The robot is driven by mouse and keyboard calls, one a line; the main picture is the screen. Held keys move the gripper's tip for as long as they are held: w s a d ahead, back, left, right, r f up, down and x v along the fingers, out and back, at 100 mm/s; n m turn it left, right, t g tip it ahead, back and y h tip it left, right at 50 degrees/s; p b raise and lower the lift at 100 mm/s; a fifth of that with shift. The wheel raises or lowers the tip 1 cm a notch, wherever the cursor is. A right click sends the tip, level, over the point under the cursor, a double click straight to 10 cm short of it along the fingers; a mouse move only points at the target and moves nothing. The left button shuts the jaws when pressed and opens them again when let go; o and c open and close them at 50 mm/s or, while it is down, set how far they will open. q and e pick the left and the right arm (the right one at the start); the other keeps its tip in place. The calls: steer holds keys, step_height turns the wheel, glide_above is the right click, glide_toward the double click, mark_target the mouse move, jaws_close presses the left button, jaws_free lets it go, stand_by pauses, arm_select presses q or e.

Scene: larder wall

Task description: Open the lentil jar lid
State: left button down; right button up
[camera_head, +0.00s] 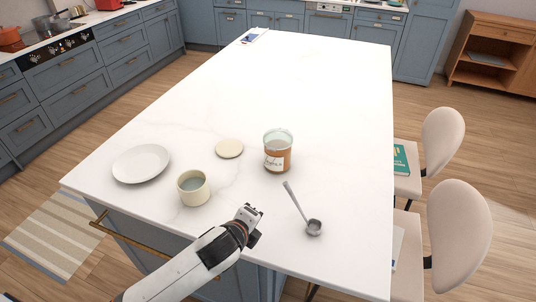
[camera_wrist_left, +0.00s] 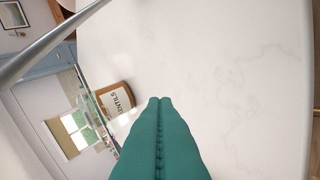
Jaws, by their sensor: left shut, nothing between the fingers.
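The lentil jar (camera_head: 277,152) is clear glass with orange-brown contents and a white label. It stands upright on the white table; its top looks open, with no lid on it. A flat round cream lid (camera_head: 229,148) lies on the table to the left of the jar. My left gripper (camera_head: 252,212) is in front of the jar, nearer the table's front edge, apart from both. In the left wrist view its teal fingers (camera_wrist_left: 160,100) are pressed together and empty, with the jar's "LENTILS" label (camera_wrist_left: 121,99) beyond their tips. My right gripper is not in view.
A cream cup (camera_head: 193,188) and a white plate (camera_head: 141,163) stand left of my gripper on the table (camera_head: 330,90). A metal ladle (camera_head: 314,227) lies to its right. The far half of the table is mostly clear. Chairs (camera_head: 460,235) stand along the right side.

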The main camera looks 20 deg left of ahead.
mark_target(271, 151)
arm_select(q)
steer(key=w+a+r+m+t, duration=0.2)
steer(key=w+r+m, duration=0.1)
steer(key=w+m, duration=0.45)
steer(key=w+a+r+m+t, duration=0.2)
steer(key=w+r+m, duration=0.1)
steer(key=w+m, duration=0.4)
steer(key=shift+m+h, duration=0.25)
steer(key=shift+h, duration=0.15)
steer(key=x, duration=0.2)
steer(key=p+x, duration=0.1)
steer(key=x, duration=0.2)
steer(key=f+x, duration=0.1)
steer(key=x, duration=0.1)
steer(key=shift+w+d+f, duration=0.1)
steer(key=shift+d+f, duration=0.1)
steer(key=shift+d, duration=0.1)
steer(key=shift+w, duration=0.1)
